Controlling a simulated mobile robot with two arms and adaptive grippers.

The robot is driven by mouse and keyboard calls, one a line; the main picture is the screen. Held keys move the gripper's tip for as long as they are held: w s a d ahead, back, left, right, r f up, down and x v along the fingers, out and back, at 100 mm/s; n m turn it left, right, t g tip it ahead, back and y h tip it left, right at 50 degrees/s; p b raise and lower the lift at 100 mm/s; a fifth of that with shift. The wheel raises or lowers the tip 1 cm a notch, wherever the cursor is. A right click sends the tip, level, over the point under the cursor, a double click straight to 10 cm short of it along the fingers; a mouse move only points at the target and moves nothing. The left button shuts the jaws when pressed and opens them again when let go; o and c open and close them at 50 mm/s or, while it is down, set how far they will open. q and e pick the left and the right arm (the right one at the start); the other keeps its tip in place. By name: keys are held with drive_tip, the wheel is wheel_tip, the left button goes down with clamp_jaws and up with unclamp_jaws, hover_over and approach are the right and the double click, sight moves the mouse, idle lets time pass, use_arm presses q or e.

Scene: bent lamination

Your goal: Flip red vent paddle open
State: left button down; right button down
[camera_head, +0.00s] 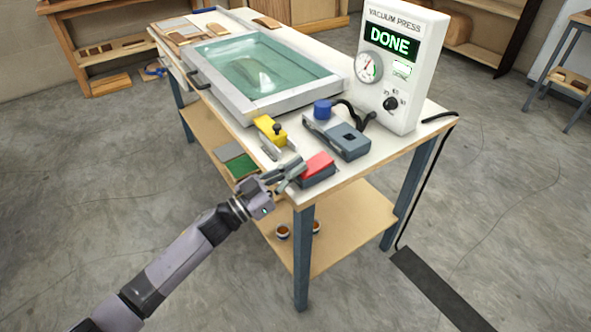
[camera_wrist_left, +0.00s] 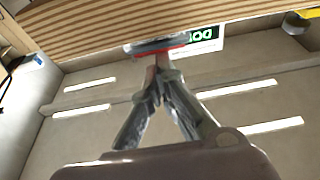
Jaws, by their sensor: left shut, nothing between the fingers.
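The red vent paddle (camera_head: 317,165) sits on a dark base at the front corner of the workbench. My left gripper (camera_head: 298,168) is shut and empty, with its fingertips at the left side of the paddle. In the left wrist view the closed fingertips (camera_wrist_left: 161,62) are just below a thin red edge of the paddle (camera_wrist_left: 160,50). I cannot tell whether they touch it. The vacuum press control box (camera_head: 393,65) shows "DONE" in green. My right gripper is not in view.
A grey pump-like unit with a blue knob (camera_head: 337,137) stands close behind the paddle. A yellow clamp-like part (camera_head: 270,130) lies to its left. The glass-topped press frame (camera_head: 258,75) fills the bench middle.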

use_arm(q)
wheel_tip(320, 180, up, 4)
drive_tip(key=p, duration=0.4)
drive_tip(key=f+b+v, duration=0.1)
drive_tip(key=b+v, duration=0.1)
drive_tip(key=v, duration=0.8)
drive_tip(key=shift+f+b, duration=0.3)
drive_tip(key=shift+f, duration=0.15)
drive_tip(key=shift+d+f, duration=0.1)
